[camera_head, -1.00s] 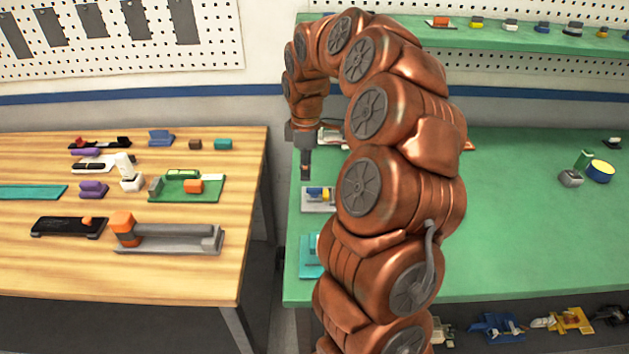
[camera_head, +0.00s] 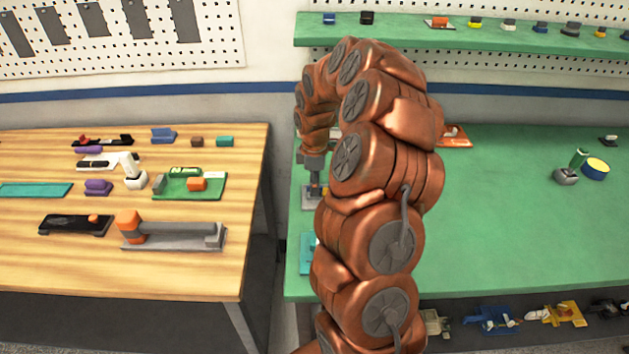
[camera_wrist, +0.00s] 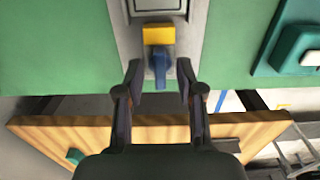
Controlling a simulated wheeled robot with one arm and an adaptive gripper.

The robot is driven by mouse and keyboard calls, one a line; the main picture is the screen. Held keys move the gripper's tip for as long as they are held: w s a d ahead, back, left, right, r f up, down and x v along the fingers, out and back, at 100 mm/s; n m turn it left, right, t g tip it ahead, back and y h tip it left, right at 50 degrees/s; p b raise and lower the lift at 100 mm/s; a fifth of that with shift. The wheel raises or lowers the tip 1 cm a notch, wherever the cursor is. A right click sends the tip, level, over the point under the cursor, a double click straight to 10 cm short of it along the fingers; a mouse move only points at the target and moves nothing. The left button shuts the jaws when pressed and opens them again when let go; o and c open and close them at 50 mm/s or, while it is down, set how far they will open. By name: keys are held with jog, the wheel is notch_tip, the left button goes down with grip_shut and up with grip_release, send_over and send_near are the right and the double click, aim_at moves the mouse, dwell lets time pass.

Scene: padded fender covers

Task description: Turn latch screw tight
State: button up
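A grey plate (camera_wrist: 127,15) lies on the green table and carries a yellow block (camera_wrist: 158,34) with a blue knob (camera_wrist: 159,72) in front of it. The blue knob looks like the latch screw. My gripper (camera_wrist: 158,70) is open, with one finger on each side of the blue knob and a gap showing on both sides. In the head view my gripper (camera_head: 314,188) points down at the grey plate (camera_head: 308,204) near the green table's left edge. My arm and gripper hide most of the knob there.
A teal fixture (camera_wrist: 296,52) with a white piece sits beside the plate; the head view shows part of it (camera_head: 306,258). A wooden table (camera_head: 70,265) with several fixtures stands to the left across a gap. The middle of the green table (camera_head: 500,220) is clear.

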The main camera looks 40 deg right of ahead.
grip_shut()
dwell(0.3)
